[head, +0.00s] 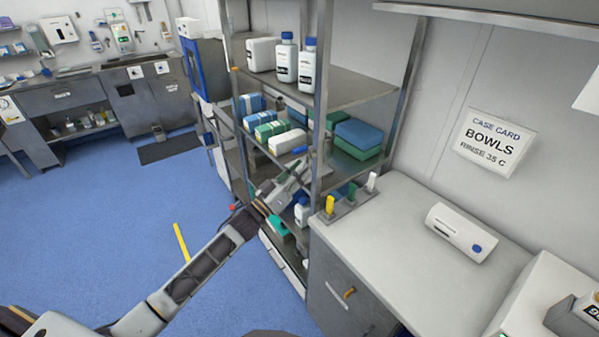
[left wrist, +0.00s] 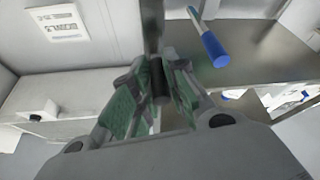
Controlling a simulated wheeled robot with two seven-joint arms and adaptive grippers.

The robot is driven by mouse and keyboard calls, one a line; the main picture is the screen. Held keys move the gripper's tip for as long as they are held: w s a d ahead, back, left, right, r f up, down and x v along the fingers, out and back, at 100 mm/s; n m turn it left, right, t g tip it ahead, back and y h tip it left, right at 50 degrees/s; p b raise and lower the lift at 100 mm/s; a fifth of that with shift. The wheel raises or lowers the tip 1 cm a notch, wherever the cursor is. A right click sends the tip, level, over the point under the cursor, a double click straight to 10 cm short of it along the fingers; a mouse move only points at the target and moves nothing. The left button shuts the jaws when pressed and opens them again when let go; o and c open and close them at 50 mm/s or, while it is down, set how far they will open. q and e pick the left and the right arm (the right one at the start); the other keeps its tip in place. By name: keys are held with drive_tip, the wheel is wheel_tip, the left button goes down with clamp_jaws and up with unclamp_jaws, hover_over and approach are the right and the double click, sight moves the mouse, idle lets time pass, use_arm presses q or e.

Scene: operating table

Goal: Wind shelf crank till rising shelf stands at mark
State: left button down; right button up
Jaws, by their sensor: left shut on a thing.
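My left gripper (head: 282,192) reaches in at the open front of the steel shelf rack (head: 323,100), at a lower level. In the left wrist view its green-padded fingers (left wrist: 160,95) are closed around a dark cylindrical piece (left wrist: 159,82), in line with a grey upright bar (left wrist: 152,30). I cannot tell for sure whether this piece is the crank's grip. A blue handle on a metal rod (left wrist: 213,48) shows beyond, apart from the fingers. Shelf boards (head: 350,90) carry bottles and packs. I cannot make out which board rises or where its mark is. My right gripper is out of view.
White bottles (head: 287,57) stand on the upper shelf, blue and green packs (head: 357,140) below. Blue floor (head: 100,230) is open at left.

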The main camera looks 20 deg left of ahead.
use_arm(q)
drive_tip(key=shift+a, duration=0.1)
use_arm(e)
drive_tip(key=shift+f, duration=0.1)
use_arm(q)
drive_tip(key=m, duration=0.2)
drive_tip(key=h, duration=0.1)
drive_tip(key=shift+w+a+m+g+b, duration=0.25)
drive_tip(key=shift+m+g+b, duration=0.1)
drive_tip(key=shift+m+g, duration=0.05)
drive_tip(key=a+r+m+g+h, duration=0.1)
drive_tip(key=m+g, duration=0.1)
drive_tip(key=m, duration=0.4)
drive_tip(key=w+r+m+g+h+b, duration=0.1)
drive_tip(key=m+g+h, duration=0.1)
drive_tip(key=m, duration=0.4)
drive_tip(key=w+a+r+m+g+h, duration=0.1)
drive_tip(key=r+m+g, duration=0.1)
drive_tip(key=m, duration=0.4)
drive_tip(key=shift+a+m+g+h+b, duration=0.3)
drive_tip(key=shift+g, duration=0.5)
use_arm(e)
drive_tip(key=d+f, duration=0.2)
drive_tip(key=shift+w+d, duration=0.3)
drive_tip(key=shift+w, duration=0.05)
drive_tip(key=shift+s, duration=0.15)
